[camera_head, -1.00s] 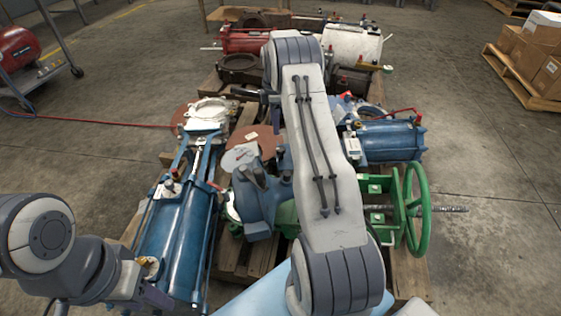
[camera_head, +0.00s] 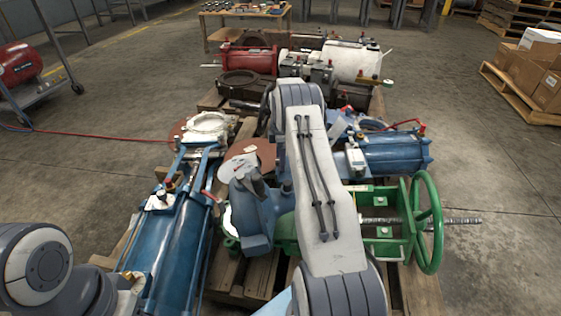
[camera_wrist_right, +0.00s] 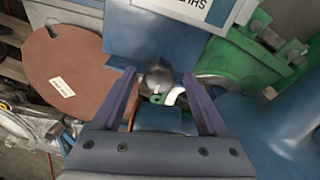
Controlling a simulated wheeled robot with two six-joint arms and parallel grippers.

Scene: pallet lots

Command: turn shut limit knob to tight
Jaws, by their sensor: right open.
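In the right wrist view, a dark grey rounded knob (camera_wrist_right: 158,78) sits between the fingertips of my right gripper (camera_wrist_right: 158,88), which is open. I cannot tell whether either finger touches it. A blue panel (camera_wrist_right: 140,38) lies beyond the knob. It carries a white label (camera_wrist_right: 205,8) with upside-down lettering, partly cut off, that starts "SHU". In the head view, my right arm hides most of the space around the knob, beside the blue actuator housing (camera_head: 252,215). My left arm shows at the lower left, but its gripper is out of the picture.
A red-brown disc (camera_wrist_right: 65,75) with a white tag lies left of the knob. A green flange (camera_wrist_right: 240,65) is at right. In the head view, a green handwheel (camera_head: 428,222) stands right, a long blue cylinder (camera_head: 165,250) left, and a red cylinder (camera_head: 247,62) behind.

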